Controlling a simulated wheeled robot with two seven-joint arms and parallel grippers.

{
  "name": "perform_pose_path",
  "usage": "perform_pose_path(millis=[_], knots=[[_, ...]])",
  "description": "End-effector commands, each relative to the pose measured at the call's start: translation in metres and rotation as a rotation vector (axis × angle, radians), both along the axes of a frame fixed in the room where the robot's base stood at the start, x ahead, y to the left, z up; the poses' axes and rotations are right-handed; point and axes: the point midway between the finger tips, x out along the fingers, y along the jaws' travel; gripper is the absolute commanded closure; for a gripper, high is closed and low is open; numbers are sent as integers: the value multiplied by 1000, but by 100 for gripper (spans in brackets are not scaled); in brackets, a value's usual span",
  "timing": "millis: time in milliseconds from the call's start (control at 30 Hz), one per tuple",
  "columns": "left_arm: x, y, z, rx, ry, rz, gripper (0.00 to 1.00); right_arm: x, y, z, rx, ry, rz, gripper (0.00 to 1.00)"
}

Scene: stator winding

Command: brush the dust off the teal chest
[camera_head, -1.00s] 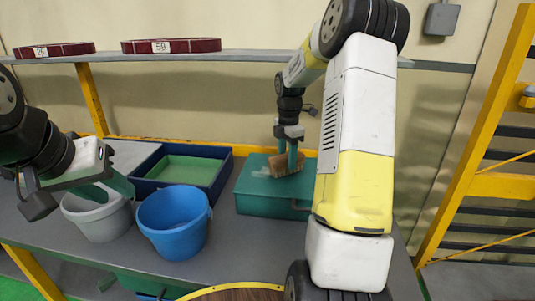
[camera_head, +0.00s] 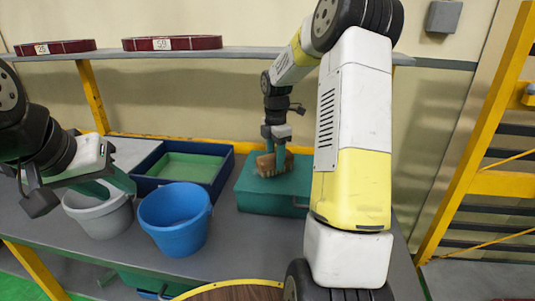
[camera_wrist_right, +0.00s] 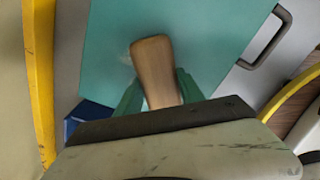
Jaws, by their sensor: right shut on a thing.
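The teal chest (camera_head: 275,190) stands on the grey bench, right of the blue tray. Its lid also fills much of the right wrist view (camera_wrist_right: 215,50), where a pale smudge lies beside the brush. My right gripper (camera_head: 275,154) is shut on a brush (camera_head: 266,164) with a wooden back, low over the left part of the lid. The brush back shows between the fingers in the right wrist view (camera_wrist_right: 155,68); whether the bristles touch the lid is hard to tell. My left gripper (camera_head: 112,188) hangs over the grey bucket; its fingers look apart and empty.
A blue bucket (camera_head: 174,220) and a grey bucket (camera_head: 101,210) stand left of the chest. A blue tray (camera_head: 148,184) with a green inside lies behind them. A shelf (camera_head: 200,55) with dark red rings runs above. A yellow frame (camera_head: 470,130) stands at right.

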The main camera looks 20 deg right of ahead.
Motion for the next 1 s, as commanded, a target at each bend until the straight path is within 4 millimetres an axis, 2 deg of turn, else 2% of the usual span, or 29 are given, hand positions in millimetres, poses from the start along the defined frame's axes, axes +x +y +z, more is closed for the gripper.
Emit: perform_pose_path(millis=[500,767,1000], knots=[[0,0,0,0,0,0,64,15,34,-2,4,5,4,87],[0,0,0,0,0,0,64,18,42,-1,3,6,2,87],[0,0,0,0,0,0,64,27,59,1,2,4,2,87]])
